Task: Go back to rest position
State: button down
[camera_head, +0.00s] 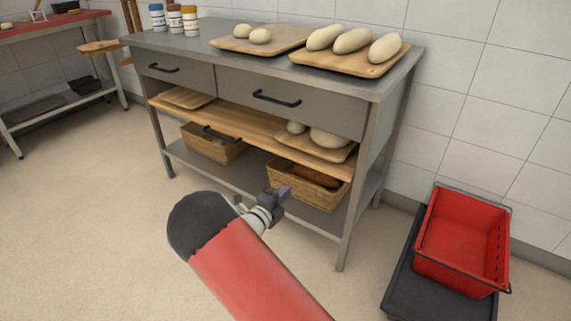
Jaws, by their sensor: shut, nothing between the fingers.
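My gripper (285,192) shows in the middle of the head view at the end of my red and dark arm. It is shut and holds nothing. It appears in front of the lower part of a grey metal work table (205,82), near a wicker basket (318,196) on the bottom shelf. How far it is from the basket I cannot tell. The arm reaches up from the bottom of the view and hides part of the floor and the table's lower shelf edge.
Wooden boards (350,68) with dough pieces lie on the table. A wooden shelf (255,127) sticks out below closed drawers. A red crate (462,240) stands on a black base (405,280) at the right. Floor (80,220) is clear at the left.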

jog(key=s+d+r+m+g+y, duration=0.1)
jog(key=s+d+r+m+g, duration=0.65)
jog(key=m, duration=0.55)
jog(key=s+d+r+m+g+y, duration=0.1)
jog(key=s+d+r+m+g, duration=0.3)
jog(key=s+d+m, duration=0.55)
jog(key=s+a+r+m+t+y, duration=0.1)
jog(key=s+a+r+m+y, duration=0.1)
jog(key=s+m, duration=0.4)
jog(key=s+a+r+m+t+y, duration=0.1)
jog(key=s+a+r+m+y, duration=0.1)
jog(key=s+m, duration=0.5)
jog(key=s+a+r+m+t+y, duration=0.1)
jog(key=s+a+r+m+y, duration=0.2)
jog(key=m, duration=0.8)
jog(key=s+y, duration=0.2)
jog(key=s, duration=0.1)
jog(key=shift+s+r, duration=0.4)
